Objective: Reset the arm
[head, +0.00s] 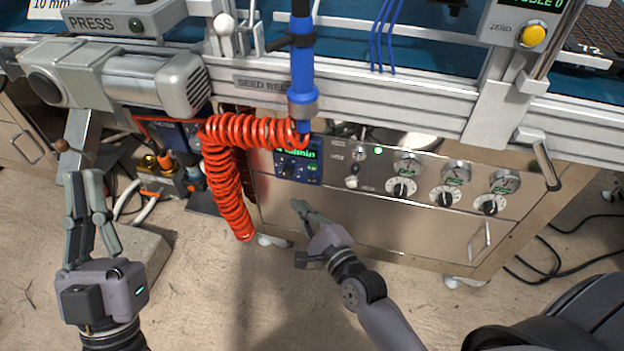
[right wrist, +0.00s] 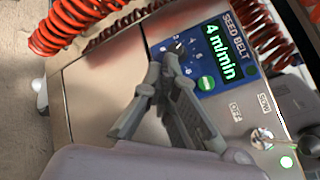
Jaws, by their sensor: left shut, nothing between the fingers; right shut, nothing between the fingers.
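My left gripper (head: 86,176) is at the left of the head view, pointing up the picture, with its fingers together and nothing between them. My right gripper (head: 298,206) is in front of the steel cabinet, below the blue seed belt panel (head: 283,178). Its fingers are shut and empty. In the right wrist view the right gripper (right wrist: 162,60) overlaps the lower left of the blue panel (right wrist: 199,66). I cannot tell whether the fingertips touch the panel.
The steel cabinet (head: 375,225) carries several dials and a switch. A red coiled hose (head: 221,180) hangs left of the blue panel. An aluminium rail (head: 400,108) crosses above. Valves (head: 158,178) and a concrete block (head: 140,262) are near my left gripper. Cables lie on the floor at right.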

